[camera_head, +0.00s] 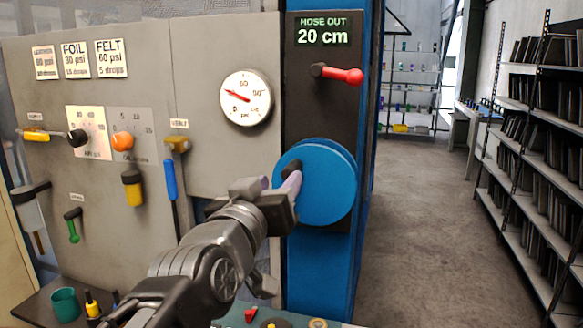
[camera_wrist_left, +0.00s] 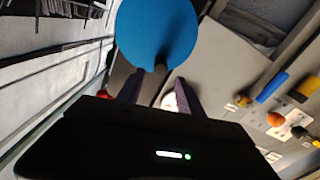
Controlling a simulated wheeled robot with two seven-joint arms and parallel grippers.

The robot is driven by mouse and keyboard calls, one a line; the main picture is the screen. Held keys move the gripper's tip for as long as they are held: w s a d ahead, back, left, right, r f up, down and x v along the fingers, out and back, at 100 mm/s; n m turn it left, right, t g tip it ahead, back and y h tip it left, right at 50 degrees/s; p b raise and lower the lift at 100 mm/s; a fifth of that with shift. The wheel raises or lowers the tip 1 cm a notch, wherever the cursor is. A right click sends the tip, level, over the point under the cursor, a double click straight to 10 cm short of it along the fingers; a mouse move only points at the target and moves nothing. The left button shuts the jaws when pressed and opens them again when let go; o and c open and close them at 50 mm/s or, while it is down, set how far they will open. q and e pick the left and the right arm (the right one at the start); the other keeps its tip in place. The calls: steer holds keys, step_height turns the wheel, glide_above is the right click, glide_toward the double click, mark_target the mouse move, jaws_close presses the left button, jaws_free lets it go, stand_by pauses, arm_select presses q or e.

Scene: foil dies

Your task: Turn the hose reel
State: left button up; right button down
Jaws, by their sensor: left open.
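The hose reel (camera_head: 328,185) is a round blue disc on the dark panel of a blue post. A black handle (camera_head: 291,167) sticks out near its left edge. My left gripper (camera_head: 291,184) is at that handle, with its fingers close to the disc. In the left wrist view the reel (camera_wrist_left: 157,28) is ahead. The dark handle (camera_wrist_left: 160,72) stands between the spread, open fingers of the gripper (camera_wrist_left: 158,88). I cannot tell whether a finger touches it. The display (camera_head: 322,33) above reads HOSE OUT 20 cm. My right gripper is out of view.
A red-knobbed lever (camera_head: 338,74) sits above the reel. A pressure gauge (camera_head: 246,97), a blue handle (camera_head: 170,180) and other controls are on the grey panel at left. A green cup (camera_head: 65,304) stands below. The floor right of the post is clear, with shelves (camera_head: 530,150) beyond.

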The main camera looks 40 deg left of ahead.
mark_target(287, 174)
arm_select(q)
steer(key=p+x, duration=0.2)
steer(key=x, duration=0.6)
steer(key=shift+p, duration=0.3)
steer(key=shift+c, duration=0.5)
jaws_close()
stand_by(0.7)
